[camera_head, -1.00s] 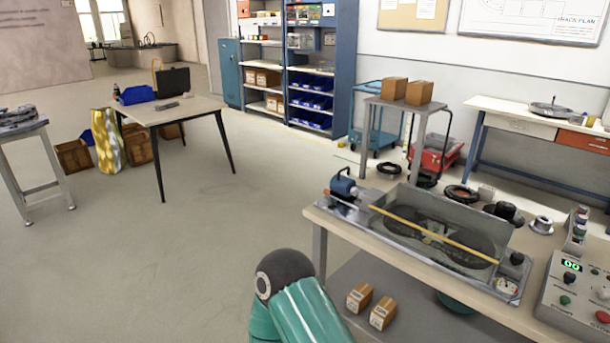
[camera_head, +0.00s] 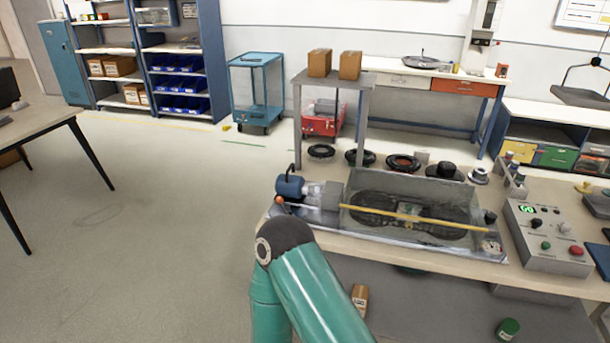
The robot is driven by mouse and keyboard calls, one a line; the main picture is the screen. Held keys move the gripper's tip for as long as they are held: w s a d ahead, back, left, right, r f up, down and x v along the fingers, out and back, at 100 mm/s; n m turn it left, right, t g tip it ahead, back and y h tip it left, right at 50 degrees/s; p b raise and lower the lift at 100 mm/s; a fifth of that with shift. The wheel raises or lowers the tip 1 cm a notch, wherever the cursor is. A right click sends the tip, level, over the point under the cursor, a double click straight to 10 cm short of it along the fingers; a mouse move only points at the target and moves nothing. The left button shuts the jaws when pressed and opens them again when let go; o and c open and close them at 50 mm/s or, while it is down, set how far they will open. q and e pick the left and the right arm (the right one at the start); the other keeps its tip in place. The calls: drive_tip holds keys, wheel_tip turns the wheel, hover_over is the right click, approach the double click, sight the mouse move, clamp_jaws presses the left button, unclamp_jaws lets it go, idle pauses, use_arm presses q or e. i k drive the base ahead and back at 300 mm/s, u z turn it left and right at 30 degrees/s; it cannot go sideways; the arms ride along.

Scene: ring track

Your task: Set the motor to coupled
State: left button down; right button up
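The blue motor (camera_head: 291,187) sits at the left end of the ring track unit on the workbench, beside a grey cylindrical part (camera_head: 326,194). A small orange-tipped part (camera_head: 280,201) is at the motor's lower left; its setting is too small to tell. The track tray (camera_head: 468,198) holds a dark oval track with a yellow bar across it. A control box (camera_head: 547,236) with a green display, a red button and a green button stands to the right. A green arm link of mine is in front of the bench. Neither gripper is in view.
A grey stand (camera_head: 360,83) with two cardboard boxes is behind the bench. Several black rings and round parts lie along the bench's back side. A small box (camera_head: 360,297) and a green can (camera_head: 508,328) are on the lower shelf.

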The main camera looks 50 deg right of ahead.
sight(292, 189)
drive_tip(key=z, duration=0.5)
drive_tip(key=i, duration=1.05)
drive_tip(key=z, duration=0.9)
drive_tip(key=i, duration=0.35)
drive_tip(key=z, duration=0.15)
drive_tip(key=k, duration=0.95)
drive_tip(key=z, duration=0.15)
drive_tip(key=i, duration=0.95)
drive_tip(key=u, duration=0.05)
